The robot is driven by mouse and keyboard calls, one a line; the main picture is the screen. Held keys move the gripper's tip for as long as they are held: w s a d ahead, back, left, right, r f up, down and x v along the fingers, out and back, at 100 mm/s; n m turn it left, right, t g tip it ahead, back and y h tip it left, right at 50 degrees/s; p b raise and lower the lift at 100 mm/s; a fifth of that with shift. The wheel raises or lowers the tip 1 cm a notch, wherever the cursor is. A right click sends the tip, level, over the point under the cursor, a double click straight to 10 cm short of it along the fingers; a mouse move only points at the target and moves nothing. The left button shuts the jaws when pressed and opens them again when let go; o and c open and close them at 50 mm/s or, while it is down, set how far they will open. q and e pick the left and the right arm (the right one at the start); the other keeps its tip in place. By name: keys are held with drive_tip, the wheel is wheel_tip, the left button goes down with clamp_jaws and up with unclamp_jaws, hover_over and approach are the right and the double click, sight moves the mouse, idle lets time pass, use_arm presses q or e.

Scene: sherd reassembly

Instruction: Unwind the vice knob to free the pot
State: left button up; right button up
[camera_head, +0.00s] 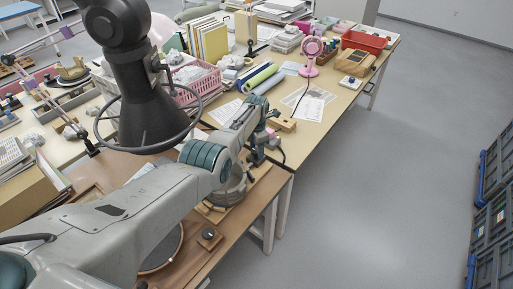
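The pot (236,186), a rounded grey-brown vessel, stands on the brown workbench near its right end, partly hidden behind my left arm. Pale wooden parts (213,212) that look like the vice show around its base. My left arm crosses the view from the lower left. My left gripper (257,156) points down just at the far right side of the pot. Its fingers are small and dark here, so I cannot tell whether they are open or touch anything. I cannot make out the vice knob. My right gripper is out of view.
A black cone-shaped fixture (146,110) with a ring hangs over the bench. A wooden block with a dark round top (209,234) lies near the front edge.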

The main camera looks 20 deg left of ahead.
sight(256, 150)
use_arm(q)
drive_tip(key=shift+o, duration=0.5)
drive_tip(key=shift+r, duration=0.3)
wheel_tip(256, 150, up, 10)
drive_tip(key=shift+p, duration=0.3)
drive_tip(key=shift+r, duration=0.1)
